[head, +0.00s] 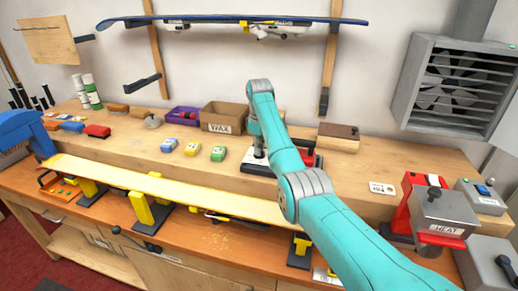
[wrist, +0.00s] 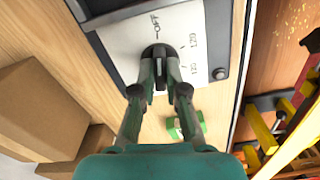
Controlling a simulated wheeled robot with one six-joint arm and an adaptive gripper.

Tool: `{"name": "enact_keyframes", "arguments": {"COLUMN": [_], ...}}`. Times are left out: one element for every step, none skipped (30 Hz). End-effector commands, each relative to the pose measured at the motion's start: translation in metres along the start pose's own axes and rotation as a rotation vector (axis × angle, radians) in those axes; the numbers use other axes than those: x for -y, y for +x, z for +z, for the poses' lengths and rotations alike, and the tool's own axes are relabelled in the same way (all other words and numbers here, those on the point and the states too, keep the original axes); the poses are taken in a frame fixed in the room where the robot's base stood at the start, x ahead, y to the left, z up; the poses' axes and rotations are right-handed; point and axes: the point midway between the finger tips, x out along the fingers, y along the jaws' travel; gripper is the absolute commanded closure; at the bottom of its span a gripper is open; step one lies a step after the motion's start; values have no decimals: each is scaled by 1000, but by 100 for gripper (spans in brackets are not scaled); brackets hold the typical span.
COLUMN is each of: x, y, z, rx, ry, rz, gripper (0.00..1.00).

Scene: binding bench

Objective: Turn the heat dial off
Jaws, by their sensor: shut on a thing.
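The heat dial (wrist: 160,51) is a dark round knob on a pale plate (wrist: 128,36) marked OFF, 120 and a higher number I cannot read surely. My gripper (wrist: 160,76) is shut on the dial, with one finger on each side. The OFF mark is at the top of the plate in the wrist view and the numbers are to the right. The fingers hide part of the knob, and I cannot tell which mark it points at. In the head view my gripper (head: 259,152) stands over the plate (head: 256,168) on the bench, and the dial is hidden.
A red device (head: 304,157) stands beside the plate. Wax blocks (head: 218,153), a WAX box (head: 222,118) and a purple bin (head: 183,116) lie left. A long yellow ski-like board (head: 165,187) runs in front.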

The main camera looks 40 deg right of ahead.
Motion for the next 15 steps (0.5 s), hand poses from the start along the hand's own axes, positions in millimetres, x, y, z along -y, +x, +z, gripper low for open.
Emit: {"name": "enact_keyframes", "arguments": {"x": [0,0,0,0,0,0,0,0,0,0,0,0,0,0,0], "y": [0,0,0,0,0,0,0,0,0,0,0,0,0,0,0], "z": [0,0,0,0,0,0,0,0,0,0,0,0,0,0,0], "rx": [0,0,0,0,0,0,0,0,0,0,0,0,0,0,0], "ry": [-16,-24,-34,-42,-47,-53,-56,-59,-63,-64,-66,-67,-67,-67,-67], "rz": [0,0,0,0,0,0,0,0,0,0,0,0,0,0,0], "gripper": [100,100,100,100,100,100,100,100,100,100,100,100,100,100,100]}}
